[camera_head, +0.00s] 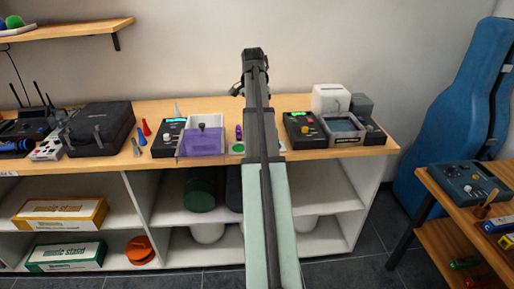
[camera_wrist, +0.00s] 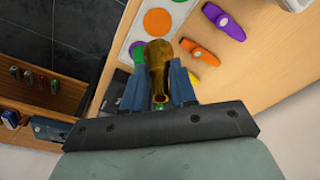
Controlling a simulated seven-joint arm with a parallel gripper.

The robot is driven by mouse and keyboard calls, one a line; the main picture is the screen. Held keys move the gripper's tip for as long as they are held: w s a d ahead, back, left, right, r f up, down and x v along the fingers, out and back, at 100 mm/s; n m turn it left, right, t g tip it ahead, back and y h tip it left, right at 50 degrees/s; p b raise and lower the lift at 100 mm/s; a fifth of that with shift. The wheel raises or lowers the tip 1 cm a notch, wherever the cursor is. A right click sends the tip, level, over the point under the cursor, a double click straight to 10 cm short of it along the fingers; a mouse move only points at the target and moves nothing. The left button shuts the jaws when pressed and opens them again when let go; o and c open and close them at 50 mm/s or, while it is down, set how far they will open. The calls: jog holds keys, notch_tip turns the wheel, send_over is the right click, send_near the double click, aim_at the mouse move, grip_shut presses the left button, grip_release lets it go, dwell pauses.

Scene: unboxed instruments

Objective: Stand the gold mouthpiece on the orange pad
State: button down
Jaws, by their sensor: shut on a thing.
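The gold mouthpiece (camera_wrist: 159,57) is between the two blue fingers of my gripper (camera_wrist: 160,86) in the wrist view, and the gripper is shut on it. The orange pad (camera_wrist: 157,21) is a round disc on a white board (camera_wrist: 131,33), just beyond the mouthpiece's wide end in that view. I cannot tell how high the mouthpiece is above the board. In the head view my arm hides the gripper, the mouthpiece and the orange pad.
A green object (camera_wrist: 139,57) is close beside the mouthpiece. An orange kazoo (camera_wrist: 199,52) and a purple kazoo (camera_wrist: 224,21) lie right of the board. A purple see-through box (camera_head: 202,141) stands left of my arm, and a device with a green display (camera_head: 303,130) stands right of it.

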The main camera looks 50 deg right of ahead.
jog(key=shift+f+n, duration=0.2)
jog(key=shift+n, duration=0.1)
jog(key=shift+f, duration=4.8)
jog(key=shift+f, duration=0.1)
jog(key=c, duration=0.9)
grip_release()
jog(key=r, duration=0.4)
jog(key=a+r, duration=0.1)
jog(key=r, duration=0.7)
jog(key=shift+a+r, duration=0.1)
jog(key=shift+a, duration=0.1)
